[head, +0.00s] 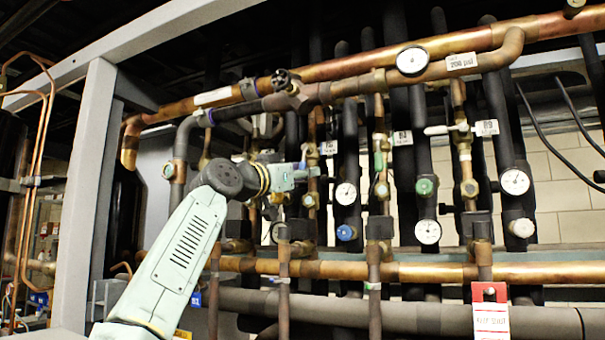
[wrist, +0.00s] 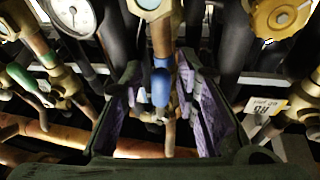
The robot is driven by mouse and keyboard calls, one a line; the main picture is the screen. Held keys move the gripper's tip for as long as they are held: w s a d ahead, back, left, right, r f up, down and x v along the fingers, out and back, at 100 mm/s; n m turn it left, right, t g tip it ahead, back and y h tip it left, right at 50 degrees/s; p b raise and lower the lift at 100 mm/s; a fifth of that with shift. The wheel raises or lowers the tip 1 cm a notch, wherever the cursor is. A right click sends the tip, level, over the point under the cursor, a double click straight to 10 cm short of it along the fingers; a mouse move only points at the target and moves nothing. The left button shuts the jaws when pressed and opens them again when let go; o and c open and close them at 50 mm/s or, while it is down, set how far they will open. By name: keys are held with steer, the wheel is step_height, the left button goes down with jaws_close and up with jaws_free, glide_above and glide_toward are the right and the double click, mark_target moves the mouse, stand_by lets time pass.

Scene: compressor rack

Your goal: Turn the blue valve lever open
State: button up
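The blue valve lever (wrist: 161,87) shows in the wrist view as a short blue handle hanging below a brass valve body. It lies between the two purple-padded fingers of my gripper (wrist: 160,72). The fingers are apart and open, with visible gaps on both sides of the lever. I cannot tell how far the fingertips are from it in depth. In the head view my gripper (head: 304,172) is among the vertical pipes left of centre, seen from the side. I cannot make out the blue lever there; my arm or gripper may hide it.
A green-handled valve (wrist: 20,77) and a gauge (wrist: 72,16) lie left of the gripper, a yellow knob (wrist: 282,16) right. In the head view a blue round knob (head: 346,232) and a gauge (head: 346,193) are close by. A horizontal copper pipe (head: 420,272) runs below.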

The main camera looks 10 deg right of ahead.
steer(key=shift+o, duration=0.3)
steer(key=v, duration=1.2)
steer(key=shift+r, duration=0.1)
